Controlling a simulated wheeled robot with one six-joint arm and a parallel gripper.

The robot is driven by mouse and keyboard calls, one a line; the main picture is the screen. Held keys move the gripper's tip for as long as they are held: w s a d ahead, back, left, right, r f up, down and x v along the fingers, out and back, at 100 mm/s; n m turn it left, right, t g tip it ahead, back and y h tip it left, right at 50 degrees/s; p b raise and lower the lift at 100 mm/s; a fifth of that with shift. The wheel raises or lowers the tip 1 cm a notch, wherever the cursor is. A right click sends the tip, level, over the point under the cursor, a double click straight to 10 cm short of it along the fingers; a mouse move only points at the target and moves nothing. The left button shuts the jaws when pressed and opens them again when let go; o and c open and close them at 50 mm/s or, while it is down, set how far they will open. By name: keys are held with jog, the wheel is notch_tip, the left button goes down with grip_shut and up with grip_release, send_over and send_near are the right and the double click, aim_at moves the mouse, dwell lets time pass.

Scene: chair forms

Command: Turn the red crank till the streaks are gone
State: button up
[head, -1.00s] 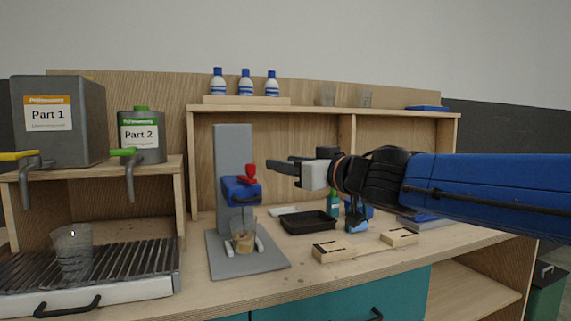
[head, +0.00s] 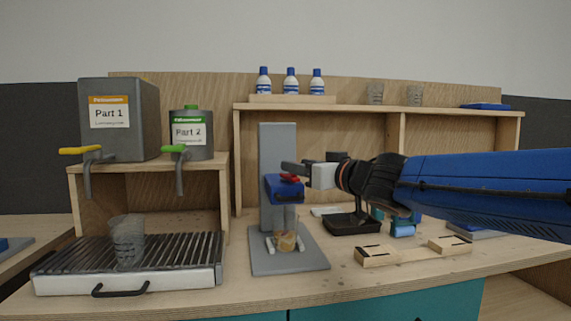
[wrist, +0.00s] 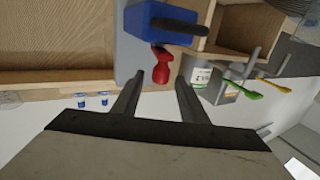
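The mixing stand (head: 277,140) is a grey post on a grey base, with a blue head (head: 284,192). The red crank (head: 290,178) is on top of the head, partly hidden by my gripper in the head view. A clear cup (head: 285,242) with tan contents stands under the head; streaks are too small to tell. My gripper (head: 288,167) reaches in from the right at crank height. In the wrist view my gripper (wrist: 156,92) is open and empty, and the red crank (wrist: 162,66) lies just beyond the fingertips, between their lines.
Left of the stand are a ribbed tray (head: 75,287) with an empty cup (head: 128,240), and Part 1 (head: 143,115) and Part 2 (head: 205,148) containers with taps. A black tray (head: 352,226) and wooden form (head: 385,257) lie to the right, below my arm.

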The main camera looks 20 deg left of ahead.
aim_at(285, 175)
jog(key=shift+x, duration=3.35)
grip_shut()
